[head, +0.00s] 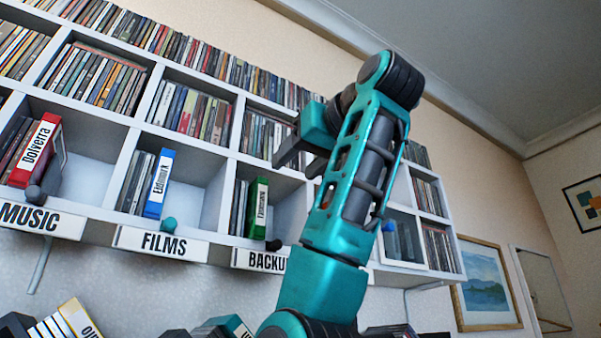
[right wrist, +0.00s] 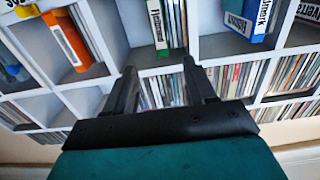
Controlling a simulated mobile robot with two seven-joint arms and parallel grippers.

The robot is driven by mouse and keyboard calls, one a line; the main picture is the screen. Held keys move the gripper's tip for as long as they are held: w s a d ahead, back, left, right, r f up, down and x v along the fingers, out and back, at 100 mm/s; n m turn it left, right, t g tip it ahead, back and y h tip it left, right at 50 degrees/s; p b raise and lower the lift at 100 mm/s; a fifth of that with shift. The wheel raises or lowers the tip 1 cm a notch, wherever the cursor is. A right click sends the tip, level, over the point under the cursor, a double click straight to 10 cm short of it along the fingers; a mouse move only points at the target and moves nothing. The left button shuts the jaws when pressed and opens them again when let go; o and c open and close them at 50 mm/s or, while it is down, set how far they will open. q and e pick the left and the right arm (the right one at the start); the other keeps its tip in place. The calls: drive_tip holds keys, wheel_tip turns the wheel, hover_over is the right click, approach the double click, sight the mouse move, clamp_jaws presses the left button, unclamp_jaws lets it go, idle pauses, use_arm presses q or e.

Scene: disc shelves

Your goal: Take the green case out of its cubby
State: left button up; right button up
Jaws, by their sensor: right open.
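The green case (head: 256,208) stands upright with a white label in the cubby above the sign beginning "BACKU", beside several thin cases on its left. It also shows at the top of the right wrist view (right wrist: 158,24), beyond the fingers. My right gripper (head: 297,155) is open and empty in front of the shelves, above and to the right of the green case in the head view. Its two fingers show in the right wrist view (right wrist: 161,80), apart from the case. My left gripper is in neither view.
A blue case (head: 158,183) and a red case (head: 36,150) stand in cubbies to the left. An orange case (right wrist: 68,40) shows in the right wrist view. A dark knob (head: 274,245) sits at the green case's cubby edge. The cubby's right part looks empty.

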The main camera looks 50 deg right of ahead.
drive_tip(key=p, duration=0.5)
approach(263, 195)
drive_tip(key=w, duration=0.2)
drive_tip(key=x, duration=0.3)
drive_tip(key=p+x, duration=0.1)
drive_tip(key=x, duration=0.1)
drive_tip(key=shift+w+d+r, duration=0.1)
drive_tip(key=shift+w+d, duration=0.1)
drive_tip(key=shift+d, duration=0.15)
drive_tip(key=shift+x, duration=0.8)
drive_tip(key=shift+c, duration=0.4)
drive_tip(key=c, duration=0.3)
clamp_jaws()
